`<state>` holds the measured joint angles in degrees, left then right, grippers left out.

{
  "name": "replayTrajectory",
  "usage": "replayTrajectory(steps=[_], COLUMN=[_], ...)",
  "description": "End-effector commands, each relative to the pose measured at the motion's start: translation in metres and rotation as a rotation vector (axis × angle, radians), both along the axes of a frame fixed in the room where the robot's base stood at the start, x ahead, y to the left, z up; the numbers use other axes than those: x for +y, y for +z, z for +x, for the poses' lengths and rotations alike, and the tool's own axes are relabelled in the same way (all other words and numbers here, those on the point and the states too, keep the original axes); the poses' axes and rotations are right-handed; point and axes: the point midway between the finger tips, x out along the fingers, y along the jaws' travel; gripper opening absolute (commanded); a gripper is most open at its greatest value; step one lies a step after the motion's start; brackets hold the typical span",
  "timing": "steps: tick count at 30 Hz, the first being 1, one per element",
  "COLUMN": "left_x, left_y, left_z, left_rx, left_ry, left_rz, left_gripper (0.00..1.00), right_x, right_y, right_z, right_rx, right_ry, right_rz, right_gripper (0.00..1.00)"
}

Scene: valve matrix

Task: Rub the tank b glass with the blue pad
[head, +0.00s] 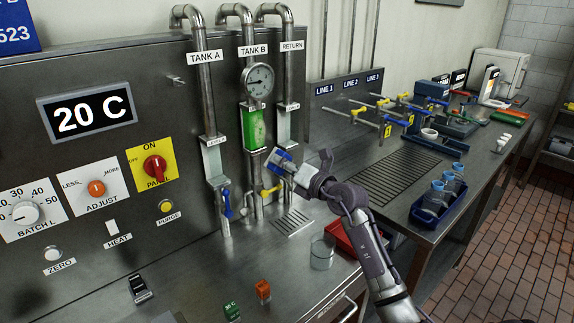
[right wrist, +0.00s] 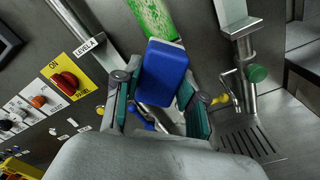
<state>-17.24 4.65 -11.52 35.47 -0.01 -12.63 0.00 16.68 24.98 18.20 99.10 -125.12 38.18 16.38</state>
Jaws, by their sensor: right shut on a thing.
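The tank b glass (head: 254,128) is an upright sight glass with speckled green in it, under the TANK B label and a round gauge. It also shows at the top of the right wrist view (right wrist: 153,18). My right gripper (head: 289,169) is shut on the blue pad (head: 281,161), which shows between its fingers in the right wrist view (right wrist: 163,73). The pad is just below and right of the glass in the head view. It overlaps the glass's lower mount in the wrist view; I cannot tell whether they touch. My left gripper is not in view.
A blue-handled valve (head: 226,204) and a yellow-handled valve (head: 271,189) sit low on the pipes near my right gripper. A clear beaker (head: 321,254) and a red tray (head: 343,238) stand below my right arm. The gauge (head: 258,80) juts out above the glass.

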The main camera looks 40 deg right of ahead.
Motion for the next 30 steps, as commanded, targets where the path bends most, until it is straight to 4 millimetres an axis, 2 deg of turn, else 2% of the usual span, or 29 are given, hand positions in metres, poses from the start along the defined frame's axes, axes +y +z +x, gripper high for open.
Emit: replayTrajectory(steps=[5, 21, 30], left_x=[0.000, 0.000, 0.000], left_y=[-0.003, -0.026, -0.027], left_z=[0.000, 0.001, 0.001], left_rx=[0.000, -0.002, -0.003], left_ry=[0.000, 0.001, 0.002], left_rz=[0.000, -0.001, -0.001], left_gripper=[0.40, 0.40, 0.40], right_x=[-0.010, -0.006, -0.005], right_y=[-0.003, -0.004, -0.003], right_z=[0.003, 0.052, 0.058], right_rx=[-0.018, -0.017, -0.015], right_ry=[-0.028, -0.025, -0.025], right_rz=[0.001, 0.000, 0.000], right_gripper=[0.13, 0.13, 0.13])
